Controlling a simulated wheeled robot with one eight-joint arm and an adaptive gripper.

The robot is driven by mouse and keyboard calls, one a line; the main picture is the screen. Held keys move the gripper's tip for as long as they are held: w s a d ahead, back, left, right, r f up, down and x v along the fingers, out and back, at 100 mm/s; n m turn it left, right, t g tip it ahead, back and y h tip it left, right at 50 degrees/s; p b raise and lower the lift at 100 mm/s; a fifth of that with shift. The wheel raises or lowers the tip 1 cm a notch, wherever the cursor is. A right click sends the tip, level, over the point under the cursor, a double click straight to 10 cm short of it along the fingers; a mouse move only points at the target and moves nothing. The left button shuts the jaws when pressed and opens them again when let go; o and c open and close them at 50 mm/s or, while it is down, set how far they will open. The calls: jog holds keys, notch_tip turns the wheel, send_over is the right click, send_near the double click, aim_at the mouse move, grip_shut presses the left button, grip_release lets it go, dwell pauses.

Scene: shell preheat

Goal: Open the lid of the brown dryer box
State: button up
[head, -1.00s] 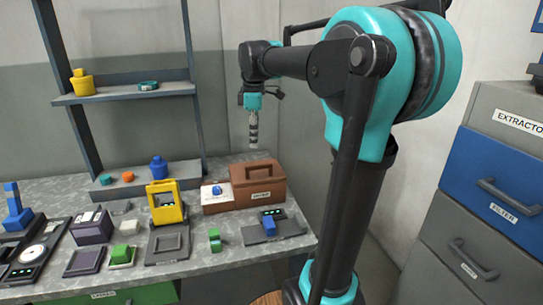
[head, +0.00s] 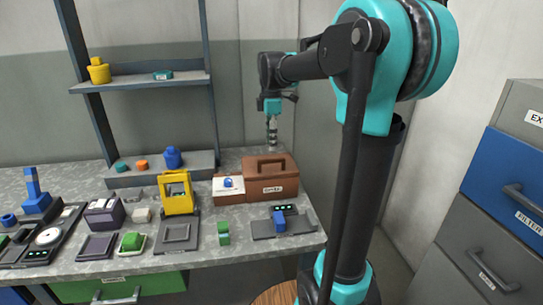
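The brown dryer box (head: 229,197) stands at the back right of the grey speckled bench. Its raised right part has a lid with a handle (head: 270,161) on top and a pale label on the front; the lid looks shut. A white card with a blue mark (head: 228,185) is on the lower left part. My gripper (head: 272,147) points down at the back of the lid, its tips just above the handle in the picture. I cannot tell whether it touches the box. The fingers look thin and small, and whether they are open or shut does not show.
A yellow device (head: 178,193) stands left of the box. A dark plate with a blue block (head: 279,222) and a green block (head: 223,233) lie in front. A shelf (head: 140,83) rises at the back left. Grey and blue drawers (head: 510,180) stand at the right.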

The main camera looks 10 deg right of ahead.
aim_at(271, 160)
notch_tip(271, 160, down, 6)
jog(key=shift+r, duration=0.1)
dwell(0.4)
grip_shut()
